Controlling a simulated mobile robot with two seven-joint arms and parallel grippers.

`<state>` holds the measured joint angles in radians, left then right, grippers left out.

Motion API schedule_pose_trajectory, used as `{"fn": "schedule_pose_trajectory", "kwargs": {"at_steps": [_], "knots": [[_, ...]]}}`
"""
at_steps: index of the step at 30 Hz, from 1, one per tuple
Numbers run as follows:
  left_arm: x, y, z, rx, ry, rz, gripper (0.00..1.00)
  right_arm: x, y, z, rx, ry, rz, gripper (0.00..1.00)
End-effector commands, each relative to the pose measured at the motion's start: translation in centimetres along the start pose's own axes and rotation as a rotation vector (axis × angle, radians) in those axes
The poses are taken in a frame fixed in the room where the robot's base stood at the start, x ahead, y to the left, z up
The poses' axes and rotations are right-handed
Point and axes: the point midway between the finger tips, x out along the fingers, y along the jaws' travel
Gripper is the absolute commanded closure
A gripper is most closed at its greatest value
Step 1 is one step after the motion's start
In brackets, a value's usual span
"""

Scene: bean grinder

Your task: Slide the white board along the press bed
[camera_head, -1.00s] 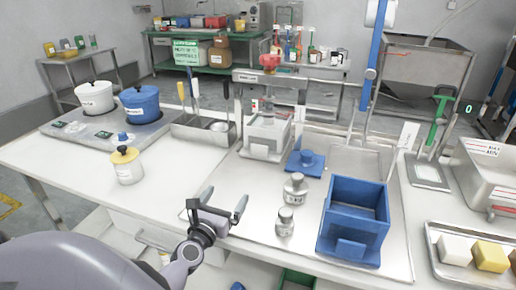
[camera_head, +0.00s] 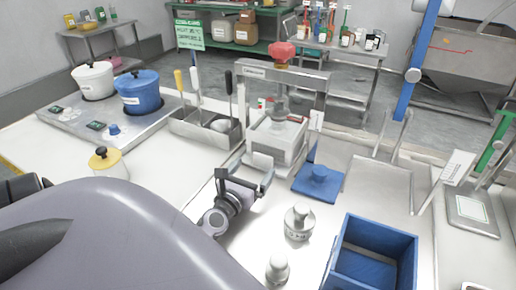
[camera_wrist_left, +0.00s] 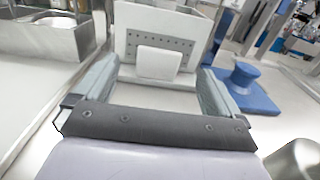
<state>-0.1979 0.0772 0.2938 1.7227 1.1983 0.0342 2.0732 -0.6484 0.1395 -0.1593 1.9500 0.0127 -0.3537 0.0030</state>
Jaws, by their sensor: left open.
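The press (camera_head: 282,75) is a grey frame with a red knob on top, standing past the middle of the worktop. The white board (camera_head: 276,139) looks like a pale block on the press bed (camera_head: 268,166), under the frame. In the left wrist view the white board (camera_wrist_left: 165,30) has a row of small holes and a small white block-shaped grip (camera_wrist_left: 159,62) facing me. My left gripper (camera_head: 245,181) is open just in front of the press. Its fingers (camera_wrist_left: 157,78) lie either side of the grip, with gaps; I cannot see contact. My right gripper is not in view.
A blue plate with a knob (camera_head: 319,180) lies right of the press. A steel weight (camera_head: 299,222) and an open blue box (camera_head: 375,250) stand nearer. A steel utensil tray (camera_head: 205,130) is to the left. A yellow-lidded jar (camera_head: 108,165) stands near my arm.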

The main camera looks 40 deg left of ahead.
Motion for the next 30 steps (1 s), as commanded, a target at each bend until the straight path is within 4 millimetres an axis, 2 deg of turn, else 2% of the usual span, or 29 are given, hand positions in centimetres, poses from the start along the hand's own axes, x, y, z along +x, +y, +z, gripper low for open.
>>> {"fn": "schedule_pose_trajectory", "kwargs": {"at_steps": [14, 30], "knots": [[0.4, 0.0, 0.0, 0.0, -0.001, 0.0, 0.02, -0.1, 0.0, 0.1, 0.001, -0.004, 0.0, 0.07], [6.6, 0.0, 0.0, 0.001, -0.001, 0.0, 0.02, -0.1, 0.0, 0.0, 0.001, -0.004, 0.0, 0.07]]}}
